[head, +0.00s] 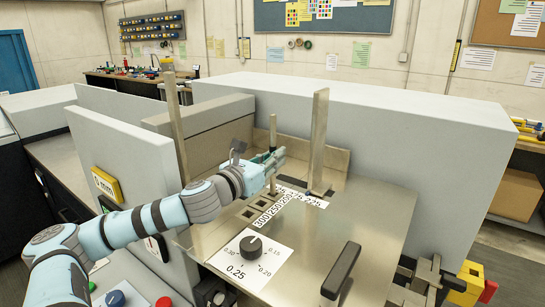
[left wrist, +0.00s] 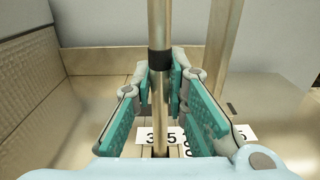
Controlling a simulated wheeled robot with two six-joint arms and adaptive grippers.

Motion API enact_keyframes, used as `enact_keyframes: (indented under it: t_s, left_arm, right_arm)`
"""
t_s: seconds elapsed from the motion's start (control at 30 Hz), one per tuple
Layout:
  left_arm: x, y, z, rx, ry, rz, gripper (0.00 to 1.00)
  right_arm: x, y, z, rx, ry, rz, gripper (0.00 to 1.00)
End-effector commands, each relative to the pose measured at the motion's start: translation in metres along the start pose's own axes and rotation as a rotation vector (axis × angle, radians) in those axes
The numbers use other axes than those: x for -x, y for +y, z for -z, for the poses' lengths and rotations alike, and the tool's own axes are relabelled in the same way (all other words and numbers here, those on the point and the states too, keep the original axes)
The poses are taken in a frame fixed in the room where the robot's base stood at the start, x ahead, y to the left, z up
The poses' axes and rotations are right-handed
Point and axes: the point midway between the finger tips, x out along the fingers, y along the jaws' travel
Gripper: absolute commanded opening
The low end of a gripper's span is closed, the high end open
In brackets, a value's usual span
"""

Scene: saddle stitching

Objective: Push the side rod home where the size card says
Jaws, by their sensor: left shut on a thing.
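The side rod (head: 272,128) is a slim, upright metal rod with a dark band. My left gripper (head: 274,160) is shut around it above the metal deck. In the left wrist view, the rod (left wrist: 159,25) runs down between the teal finger pads (left wrist: 161,90). Its lower end reaches down near a number label (left wrist: 158,136); whether it is in a hole is unclear. Square holes (head: 248,213) run along the number strip (head: 270,214), partly hidden by my gripper. A yellow-framed card (head: 106,185) on the grey panel ends in "mm"; its number is hard to read. My right gripper is out of view.
Two upright metal posts (head: 319,140) (head: 177,125) stand around the rod. A dial (head: 251,246) and a black handle (head: 341,270) are at the front of the deck. A grey cover (head: 400,130) stands behind. The right part of the deck is clear.

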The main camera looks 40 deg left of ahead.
Motion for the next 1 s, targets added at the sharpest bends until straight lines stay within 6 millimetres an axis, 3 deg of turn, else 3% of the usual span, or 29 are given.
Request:
enact_keyframes:
  t_s: [0.37,0.4,0.5,0.83,1.0]
  left_arm:
    - [0.000,0.000,0.010,0.000,-0.001,0.000,0.00]
    - [0.000,0.000,0.009,0.000,-0.001,0.000,0.20]
    - [0.000,0.000,0.009,0.000,-0.001,0.000,0.36]
    - [0.000,0.000,0.006,0.000,-0.001,0.000,0.37]
    - [0.000,0.000,-0.024,0.001,-0.007,-0.001,0.37]
  right_arm:
    - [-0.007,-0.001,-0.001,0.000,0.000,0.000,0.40]
    - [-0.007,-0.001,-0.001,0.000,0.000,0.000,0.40]
    - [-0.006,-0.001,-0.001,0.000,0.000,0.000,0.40]
    - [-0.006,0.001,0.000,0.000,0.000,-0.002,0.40]
    - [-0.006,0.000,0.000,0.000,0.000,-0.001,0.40]
